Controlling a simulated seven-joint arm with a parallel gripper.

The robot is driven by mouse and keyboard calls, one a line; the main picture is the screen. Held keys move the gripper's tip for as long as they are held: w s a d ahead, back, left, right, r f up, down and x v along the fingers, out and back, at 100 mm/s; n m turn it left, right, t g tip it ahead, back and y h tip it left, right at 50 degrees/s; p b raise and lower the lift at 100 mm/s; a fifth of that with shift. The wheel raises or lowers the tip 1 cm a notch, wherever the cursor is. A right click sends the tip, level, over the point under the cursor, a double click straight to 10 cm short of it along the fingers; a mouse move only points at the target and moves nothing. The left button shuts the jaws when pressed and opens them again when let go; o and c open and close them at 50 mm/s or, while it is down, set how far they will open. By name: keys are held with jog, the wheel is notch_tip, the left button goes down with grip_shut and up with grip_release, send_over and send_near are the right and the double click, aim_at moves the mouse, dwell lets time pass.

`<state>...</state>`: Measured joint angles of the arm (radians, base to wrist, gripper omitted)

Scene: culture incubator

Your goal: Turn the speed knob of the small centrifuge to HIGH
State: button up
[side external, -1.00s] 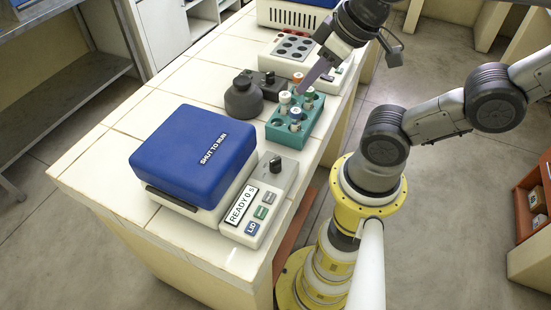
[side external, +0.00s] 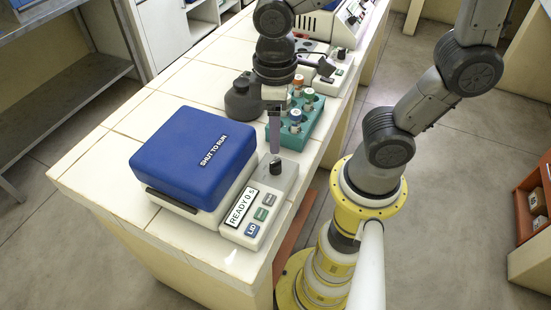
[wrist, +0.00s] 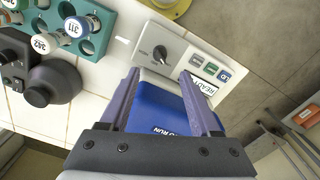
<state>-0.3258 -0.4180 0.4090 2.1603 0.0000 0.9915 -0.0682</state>
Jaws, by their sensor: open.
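The small centrifuge has a blue lid (side external: 195,145) reading "SHUT TO RUN", closed. Its control panel (side external: 292,172) carries a dark speed knob (side external: 276,166) at the far end and a display (side external: 241,207) reading "READY" with some further characters. In the wrist view the knob (wrist: 160,52) sits just beyond the fingertips, with small print around it too blurred to read. My gripper (side external: 275,150) points down close above the knob. In the wrist view its two fingers (wrist: 159,75) are apart with nothing between them. I cannot tell which setting the knob points to.
A teal rack (side external: 312,125) with several capped tubes stands just behind the panel. A dark round-bodied bottle or device (side external: 243,100) stands left of my gripper. Blue, green and grey buttons (side external: 261,214) lie beside the display. The panel's right side is near the bench edge.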

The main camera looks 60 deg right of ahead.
aim_at(276, 161)
notch_tip(276, 161, down, 9)
jog(key=shift+f, duration=0.15)
dwell(0.4)
grip_shut()
